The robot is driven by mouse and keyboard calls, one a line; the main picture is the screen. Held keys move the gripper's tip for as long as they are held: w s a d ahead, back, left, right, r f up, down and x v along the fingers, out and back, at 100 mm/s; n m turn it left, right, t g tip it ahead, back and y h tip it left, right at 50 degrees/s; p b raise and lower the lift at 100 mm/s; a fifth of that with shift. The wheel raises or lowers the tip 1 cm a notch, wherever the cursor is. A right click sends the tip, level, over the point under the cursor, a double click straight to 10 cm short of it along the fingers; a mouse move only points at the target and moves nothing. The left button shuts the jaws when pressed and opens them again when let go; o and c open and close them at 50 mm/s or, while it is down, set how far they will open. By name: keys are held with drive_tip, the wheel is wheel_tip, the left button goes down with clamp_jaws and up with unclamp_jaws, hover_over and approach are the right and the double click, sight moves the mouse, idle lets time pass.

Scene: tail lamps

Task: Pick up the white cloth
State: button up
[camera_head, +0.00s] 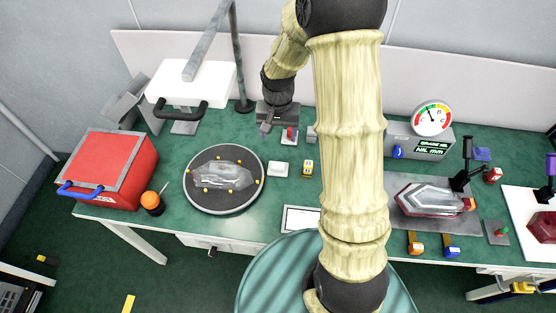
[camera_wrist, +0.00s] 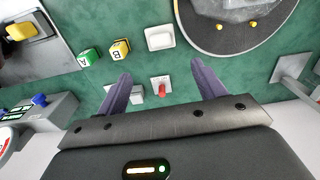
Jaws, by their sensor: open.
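A small white folded or padded square that looks like the white cloth (camera_head: 279,168) lies flat on the green bench, right of the round turntable. It also shows in the wrist view, at the top middle (camera_wrist: 160,38), beyond my fingertips. My gripper (camera_head: 266,127) is over the back of the bench, farther back than the white square and apart from it. In the wrist view my gripper (camera_wrist: 161,70) has its two purple fingers spread wide with nothing held. A small red-topped switch (camera_wrist: 160,88) shows between the fingers.
The turntable (camera_head: 224,204) bears a clear lamp cover. A yellow block (camera_head: 308,168) stands right of the white square, with a green block (camera_wrist: 89,57) near it. A white lamp on a stand (camera_head: 192,82) rises at left. Bare bench surrounds the square.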

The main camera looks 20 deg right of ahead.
drive_tip(key=shift+w+f, duration=0.15)
drive_tip(key=shift+w, duration=0.25)
drive_tip(key=p, duration=0.2)
approach(278, 164)
wheel_tip(278, 164, down, 5)
drive_tip(key=shift+w+f, duration=0.1)
idle(0.5)
drive_tip(key=shift+f+p, duration=0.8)
drive_tip(key=shift+f, duration=1.75)
